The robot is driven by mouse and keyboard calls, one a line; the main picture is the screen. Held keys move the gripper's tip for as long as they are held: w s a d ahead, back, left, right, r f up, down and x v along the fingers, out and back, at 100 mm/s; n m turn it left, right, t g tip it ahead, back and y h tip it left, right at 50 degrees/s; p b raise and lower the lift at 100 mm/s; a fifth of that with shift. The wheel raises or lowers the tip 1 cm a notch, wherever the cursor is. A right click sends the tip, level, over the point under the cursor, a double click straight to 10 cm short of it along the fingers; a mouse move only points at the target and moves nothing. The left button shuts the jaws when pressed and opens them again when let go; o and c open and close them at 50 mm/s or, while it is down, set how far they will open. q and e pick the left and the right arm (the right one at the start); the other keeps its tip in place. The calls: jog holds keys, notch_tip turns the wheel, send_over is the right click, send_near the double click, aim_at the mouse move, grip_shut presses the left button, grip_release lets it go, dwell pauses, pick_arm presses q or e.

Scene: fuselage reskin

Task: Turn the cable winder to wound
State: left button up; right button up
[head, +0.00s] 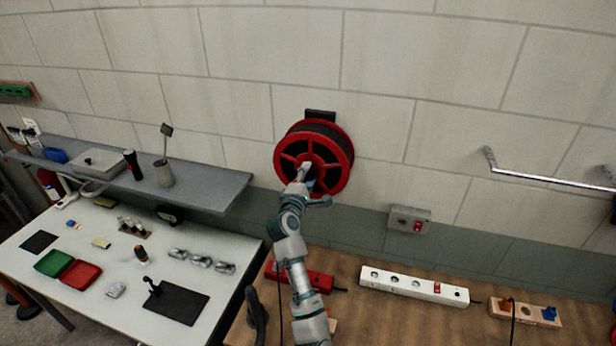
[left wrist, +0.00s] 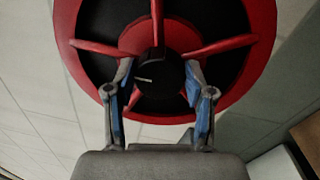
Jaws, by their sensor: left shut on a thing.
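The cable winder (head: 345,158) is a red spoked reel with a black inside, fixed to the block wall by a dark bracket. In the left wrist view the winder (left wrist: 262,40) fills the upper half, with a black round hub knob (left wrist: 148,75) at its centre that bears a pale line. My left gripper (head: 304,176) is at the front of the reel near its hub. In the left wrist view the two fingers of the left gripper (left wrist: 160,85) stand on either side of the knob and are shut on it. My right gripper is not in view.
A wooden bench (head: 360,318) below carries a white power strip (head: 414,285) and a red one (head: 312,278). A small grey switch box (head: 409,219) is on the wall to the right. A metal rail (head: 550,180) sticks out further right. A white table (head: 100,270) with trays stands left.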

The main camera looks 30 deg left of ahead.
pick_arm(q)
jog(key=o, duration=1.1)
jog(key=shift+f, duration=0.5)
jog(key=shift+o, duration=0.3)
jog(key=shift+w+r, duration=0.1)
jog(key=shift+w, duration=0.05)
jog(key=shift+r, duration=0.1)
jog(key=v, duration=1.1)
jog(key=shift+s, duration=0.45)
